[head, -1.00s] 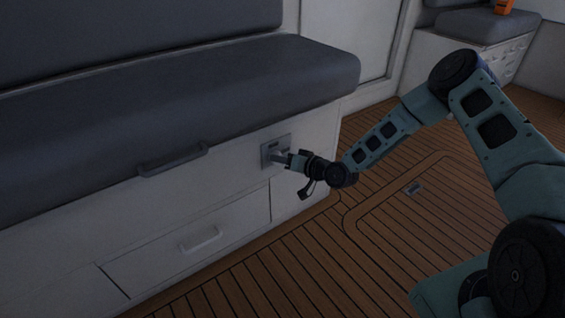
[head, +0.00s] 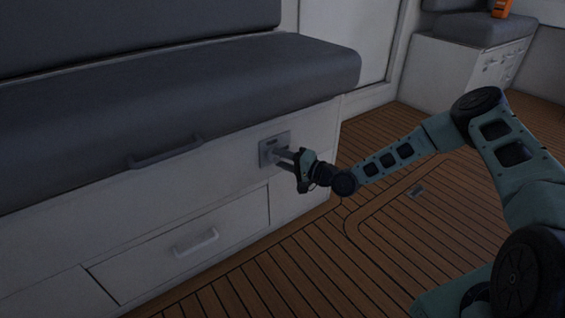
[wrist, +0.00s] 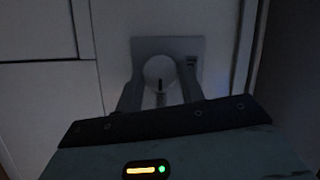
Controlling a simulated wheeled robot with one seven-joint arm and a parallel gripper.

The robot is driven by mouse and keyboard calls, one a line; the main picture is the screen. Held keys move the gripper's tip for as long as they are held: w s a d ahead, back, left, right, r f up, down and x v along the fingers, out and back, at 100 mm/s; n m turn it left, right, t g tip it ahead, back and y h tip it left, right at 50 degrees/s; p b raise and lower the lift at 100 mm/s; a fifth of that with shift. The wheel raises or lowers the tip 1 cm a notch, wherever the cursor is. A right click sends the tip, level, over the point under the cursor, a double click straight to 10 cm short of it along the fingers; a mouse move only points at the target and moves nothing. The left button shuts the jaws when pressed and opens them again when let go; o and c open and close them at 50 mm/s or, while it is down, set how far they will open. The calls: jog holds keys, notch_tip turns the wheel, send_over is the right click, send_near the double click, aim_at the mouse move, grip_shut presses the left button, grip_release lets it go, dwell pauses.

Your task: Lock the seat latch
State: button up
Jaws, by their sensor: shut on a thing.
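The seat latch (head: 267,144) is a square grey metal plate on the white front of the seat base, below the grey cushion near its right end. In the wrist view the latch plate (wrist: 150,44) carries a pale round knob (wrist: 160,68) with a dark slot. My gripper (head: 281,157) reaches the latch from the right. In the wrist view my gripper (wrist: 160,82) has one finger on each side of the knob and is shut on it. The fingers hide the knob in the head view, and I cannot tell whether the latch is locked.
A grey bar handle (head: 165,154) is under the seat edge. A drawer (head: 225,238) with a pale handle is below it. The grey cushion (head: 200,85) overhangs the latch. The wooden floor (head: 300,265) is clear, with a flush hatch (head: 400,215) at right.

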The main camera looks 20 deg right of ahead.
jog(key=shift+s, duration=0.1)
jog(key=shift+c, duration=0.2)
jog(key=o, duration=1)
jog(key=p+v, duration=0.5)
jog(key=v, duration=1.2)
jog(key=shift+s, duration=0.2)
jog(key=shift+d+f, duration=0.1)
jog(key=shift+d, duration=0.05)
